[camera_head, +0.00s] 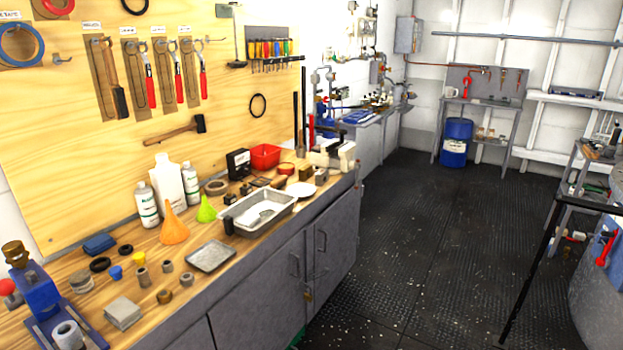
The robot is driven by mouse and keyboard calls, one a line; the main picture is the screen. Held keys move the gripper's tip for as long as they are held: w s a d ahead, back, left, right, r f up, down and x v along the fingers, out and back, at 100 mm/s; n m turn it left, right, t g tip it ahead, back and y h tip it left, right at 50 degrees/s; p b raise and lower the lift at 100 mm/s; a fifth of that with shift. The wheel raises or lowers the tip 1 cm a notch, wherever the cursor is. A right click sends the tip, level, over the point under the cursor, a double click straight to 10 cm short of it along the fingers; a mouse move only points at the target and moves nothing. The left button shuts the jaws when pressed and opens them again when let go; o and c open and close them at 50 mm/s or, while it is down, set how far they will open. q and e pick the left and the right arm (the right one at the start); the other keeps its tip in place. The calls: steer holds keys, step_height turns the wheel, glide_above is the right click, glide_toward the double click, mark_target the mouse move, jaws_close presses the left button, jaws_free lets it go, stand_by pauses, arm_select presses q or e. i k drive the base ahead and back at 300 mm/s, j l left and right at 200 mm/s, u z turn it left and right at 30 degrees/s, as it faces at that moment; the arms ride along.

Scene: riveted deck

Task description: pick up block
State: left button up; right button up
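A light grey, square, flat block (122,313) lies on the wooden workbench (62,277) at the lower left. It sits near the front edge, right of the blue press-like tool. A small brown block-like piece (305,173) is at the far end of the bench, near a cream-coloured machine. I cannot tell from the view which of these is the task's block. Neither of my grippers shows in the head view.
A blue press-like tool (45,300) stands left of the grey block. Small metal cylinders, a flat metal tray (211,256), an orange funnel (174,228), white bottles and a deep metal pan (258,212) crowd the bench. The dark floor (420,240) on the right is open.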

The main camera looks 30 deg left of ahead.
mark_target(321, 177)
steer(key=i+u, duration=0.2)
steer(key=u, duration=0.3)
steer(key=i+l+u, duration=0.1)
steer(key=u, duration=0.4)
steer(key=i+l+u, duration=0.35)
steer(key=i+l, duration=0.25)
steer(key=l, duration=0.15)
steer(key=i+l+u, duration=0.2)
steer(key=l, duration=0.2)
steer(key=i+l+u, duration=0.2)
steer(key=l, duration=0.25)
steer(key=i, duration=0.1)
